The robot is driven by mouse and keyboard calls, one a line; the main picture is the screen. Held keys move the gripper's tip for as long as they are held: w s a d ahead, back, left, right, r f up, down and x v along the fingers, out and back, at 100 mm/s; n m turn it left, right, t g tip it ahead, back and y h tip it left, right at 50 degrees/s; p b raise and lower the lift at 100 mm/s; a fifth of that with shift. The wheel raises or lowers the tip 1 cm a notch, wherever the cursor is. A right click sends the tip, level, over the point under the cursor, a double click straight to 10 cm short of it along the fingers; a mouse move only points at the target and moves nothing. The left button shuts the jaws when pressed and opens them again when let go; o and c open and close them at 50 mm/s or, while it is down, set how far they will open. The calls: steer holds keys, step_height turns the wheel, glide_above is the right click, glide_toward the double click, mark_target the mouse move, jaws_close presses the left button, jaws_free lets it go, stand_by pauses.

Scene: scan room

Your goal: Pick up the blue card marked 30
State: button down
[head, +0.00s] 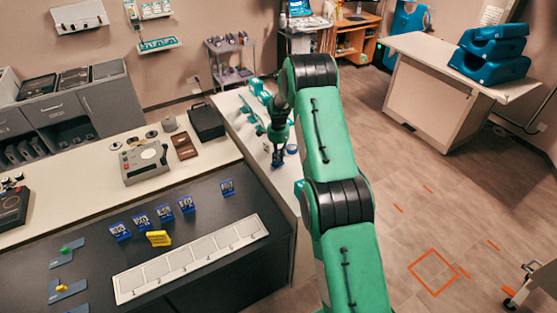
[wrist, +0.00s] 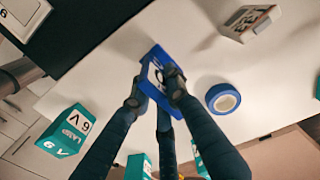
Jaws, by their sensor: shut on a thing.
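In the wrist view my gripper (wrist: 154,93) is shut on a blue card (wrist: 150,57), with one dark fingertip on each side. The card is tilted, and its white face carries dark marks, partly covered by a fingertip; I cannot read the number. In the head view my gripper (head: 277,148) points down over the white side counter (head: 237,107), right of the dark counter. Several other blue cards with white print, one of them here (head: 186,204), stand on the dark counter (head: 85,268).
A yellow card (head: 158,238) and a white numbered strip (head: 190,258) are on the dark counter. Floor at right is mostly open.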

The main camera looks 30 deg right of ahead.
steer(key=shift+r, duration=0.45)
steer(key=shift+s+r, duration=0.2)
steer(key=shift+r, duration=0.65)
steer(key=s+a, duration=0.2)
steer(key=s, duration=0.5)
steer(key=s+a+r+b, duration=0.1)
steer(key=s+a, duration=0.2)
steer(key=s, duration=0.4)
steer(key=shift+s+r, duration=0.2)
steer(key=shift+s, duration=0.2)
